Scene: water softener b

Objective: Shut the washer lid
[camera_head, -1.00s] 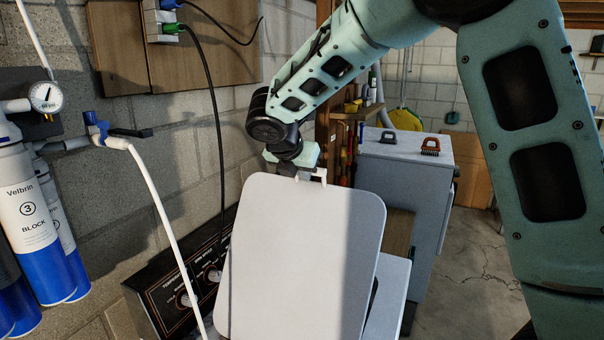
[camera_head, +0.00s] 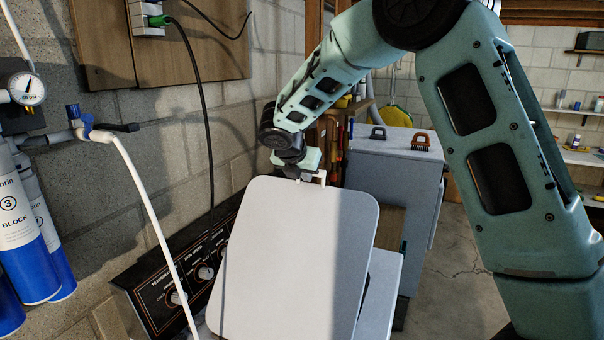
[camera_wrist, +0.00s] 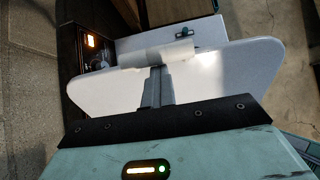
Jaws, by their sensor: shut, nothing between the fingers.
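The washer lid (camera_head: 290,255) is a pale grey panel with rounded corners, standing raised and tilted above the washer (camera_head: 382,290) in the head view. My gripper (camera_head: 312,178) is at the lid's top edge, mostly behind it, with its pale fingertips showing there. In the wrist view the shut fingers (camera_wrist: 157,57) lie across the lid (camera_wrist: 225,75), close to or touching it; I cannot tell which. Nothing is held between them. The lid hides most of the washer's top and opening.
The washer's control panel (camera_head: 180,285) with knobs is against the wall at left. A white hose (camera_head: 150,215) and blue-white filter cylinders (camera_head: 30,235) are at the far left. Floor at right is open.

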